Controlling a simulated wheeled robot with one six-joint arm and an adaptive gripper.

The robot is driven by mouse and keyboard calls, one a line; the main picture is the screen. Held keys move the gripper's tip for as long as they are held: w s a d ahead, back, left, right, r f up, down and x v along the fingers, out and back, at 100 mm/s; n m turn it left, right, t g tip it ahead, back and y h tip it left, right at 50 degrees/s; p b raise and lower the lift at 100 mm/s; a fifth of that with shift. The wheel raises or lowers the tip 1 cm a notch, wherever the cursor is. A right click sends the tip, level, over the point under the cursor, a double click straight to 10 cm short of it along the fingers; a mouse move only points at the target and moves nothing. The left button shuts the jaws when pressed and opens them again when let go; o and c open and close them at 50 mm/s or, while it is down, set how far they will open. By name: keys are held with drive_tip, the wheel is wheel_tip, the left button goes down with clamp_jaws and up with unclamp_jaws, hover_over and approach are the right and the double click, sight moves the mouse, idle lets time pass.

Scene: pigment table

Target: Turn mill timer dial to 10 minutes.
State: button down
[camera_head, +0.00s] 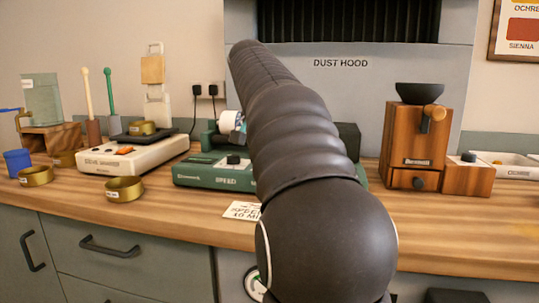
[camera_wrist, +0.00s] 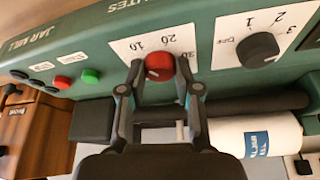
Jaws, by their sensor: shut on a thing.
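The jar mill's green panel (camera_wrist: 200,60) fills the upper part of the wrist view, with its lettering rotated. The red timer dial (camera_wrist: 159,67) sits on a white scale plate marked 10, 20 and 30. My gripper (camera_wrist: 160,70) is shut on the dial, with one finger on each side of it. The dial's pointer is not clear, so I cannot tell its setting. In the head view the green mill (camera_head: 205,176) shows left of my arm, with its black speed dial (camera_head: 233,159). My arm hides the timer dial and my gripper there.
In the wrist view, the black speed dial (camera_wrist: 257,49) and green (camera_wrist: 90,76) and red (camera_wrist: 62,82) buttons flank the timer. In the head view, a wooden grinder (camera_head: 418,140) stands right and a cream scale (camera_head: 130,158) left.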

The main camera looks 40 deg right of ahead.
idle(0.5)
drive_tip(key=c, duration=0.8)
unclamp_jaws()
drive_tip(key=v, duration=1.2)
drive_tip(key=shift+w, duration=0.1)
